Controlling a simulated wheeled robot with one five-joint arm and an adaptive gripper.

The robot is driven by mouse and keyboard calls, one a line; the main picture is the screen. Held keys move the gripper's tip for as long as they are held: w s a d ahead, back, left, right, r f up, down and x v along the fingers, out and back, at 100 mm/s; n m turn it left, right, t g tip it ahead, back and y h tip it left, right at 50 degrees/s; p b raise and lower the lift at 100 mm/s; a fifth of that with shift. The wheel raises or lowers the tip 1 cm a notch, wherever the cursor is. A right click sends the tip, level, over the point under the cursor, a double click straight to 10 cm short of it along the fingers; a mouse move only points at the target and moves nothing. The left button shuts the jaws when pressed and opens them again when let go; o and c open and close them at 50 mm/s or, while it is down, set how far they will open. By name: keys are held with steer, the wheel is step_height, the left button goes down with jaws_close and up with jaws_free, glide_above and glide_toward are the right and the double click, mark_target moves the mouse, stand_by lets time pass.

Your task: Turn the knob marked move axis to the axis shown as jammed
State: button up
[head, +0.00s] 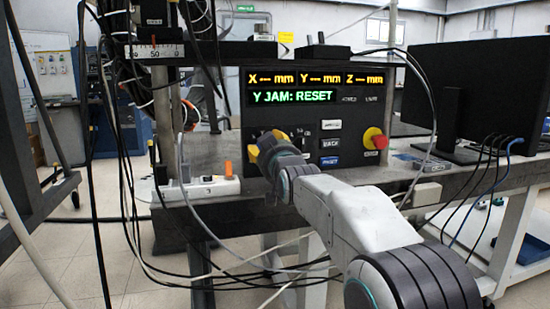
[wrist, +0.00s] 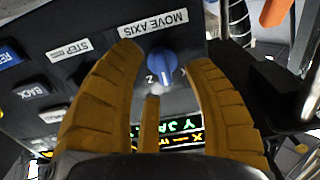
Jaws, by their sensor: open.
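The black control panel (head: 400,110) shows green text "Y JAM: RESET" on its display (head: 293,96). In the wrist view, the blue knob (wrist: 162,66) sits by the "MOVE AXIS" label (wrist: 153,23), with a "Z" beside it. A pale mark shows on the knob, but I cannot tell clearly which letter it points to. My gripper (head: 262,146) is at the panel's lower left and hides the knob in the head view. In the wrist view, my gripper (wrist: 168,58) is open, its brown fingers on either side of the knob; contact is unclear.
A red stop button on a yellow base (head: 374,139) is right of my arm. BACK (head: 331,143) and RESET (head: 330,161) buttons lie near my gripper. A white power strip with an orange switch (head: 229,169) is at the left. Cables hang in front of the bench.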

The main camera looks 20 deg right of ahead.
steer(key=s, duration=1.1)
steer(key=s+r+g+p, duration=0.4)
steer(key=s+p, duration=0.6)
steer(key=p, duration=0.4)
steer(key=s+r+g+p, duration=0.4)
steer(key=s+p, duration=0.7)
steer(key=p, duration=0.3)
steer(key=s+r+g+p, duration=0.4)
steer(key=s+g+p, duration=0.2)
steer(key=s+p, duration=0.5)
steer(key=shift+s+a+r+g+p, duration=0.2)
steer(key=shift+g+p, duration=0.1)
steer(key=shift+p, duration=1.4)
steer(key=shift+c, duration=0.4)
